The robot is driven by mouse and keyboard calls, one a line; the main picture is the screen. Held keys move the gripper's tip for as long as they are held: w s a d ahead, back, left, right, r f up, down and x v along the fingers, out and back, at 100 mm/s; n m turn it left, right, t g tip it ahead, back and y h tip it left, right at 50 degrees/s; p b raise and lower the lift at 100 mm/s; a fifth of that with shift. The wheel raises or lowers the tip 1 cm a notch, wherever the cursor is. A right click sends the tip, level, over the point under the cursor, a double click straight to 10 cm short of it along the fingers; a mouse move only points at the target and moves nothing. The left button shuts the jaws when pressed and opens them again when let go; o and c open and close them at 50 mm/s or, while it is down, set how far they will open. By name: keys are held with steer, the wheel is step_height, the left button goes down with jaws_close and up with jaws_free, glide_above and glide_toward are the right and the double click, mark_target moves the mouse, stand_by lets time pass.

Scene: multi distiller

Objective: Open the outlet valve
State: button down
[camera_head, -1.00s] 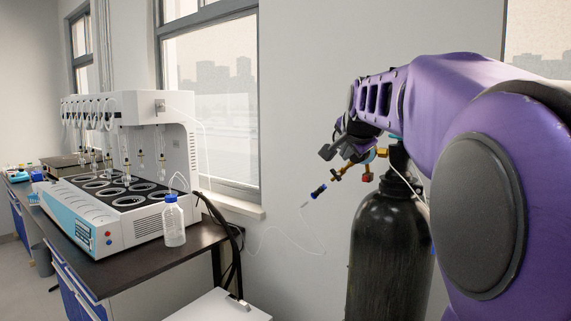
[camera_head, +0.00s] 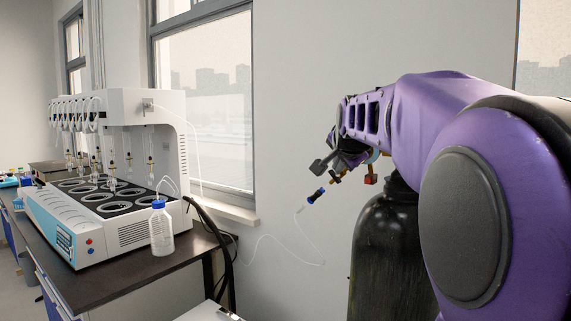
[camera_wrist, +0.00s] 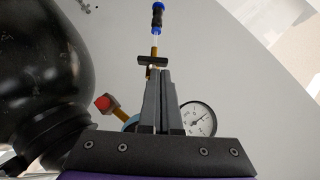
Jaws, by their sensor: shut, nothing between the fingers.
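The outlet valve's dark cross-handle (camera_wrist: 152,61) sits on a brass stem in the wrist view, just beyond my fingertips. A blue-and-black hose fitting (camera_wrist: 158,16) is above it; the fitting also shows in the head view (camera_head: 316,195). My gripper (camera_wrist: 162,73) is shut and empty, its grey fingers pointing at the handle. The tips overlap the handle's lower edge in the picture; I cannot tell whether they touch. A pressure gauge (camera_wrist: 199,119) lies right of the fingers, and a red knob (camera_wrist: 103,102) on brass lies left. The palm hides much of the regulator.
The black gas cylinder (camera_head: 390,255) stands below my arm and fills the left of the wrist view (camera_wrist: 40,60). A thin clear hose (camera_head: 285,240) hangs from the fitting. The white distiller (camera_head: 150,200) and a blue-capped bottle (camera_head: 161,235) stand on the dark bench (camera_head: 105,275) at left.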

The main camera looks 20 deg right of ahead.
steer(key=shift+w+p, duration=0.1)
steer(key=shift+p, duration=0.25)
stand_by(0.3)
steer(key=shift+w+a+r+p, duration=0.1)
steer(key=shift+w+p, duration=0.05)
steer(key=shift+p, duration=0.65)
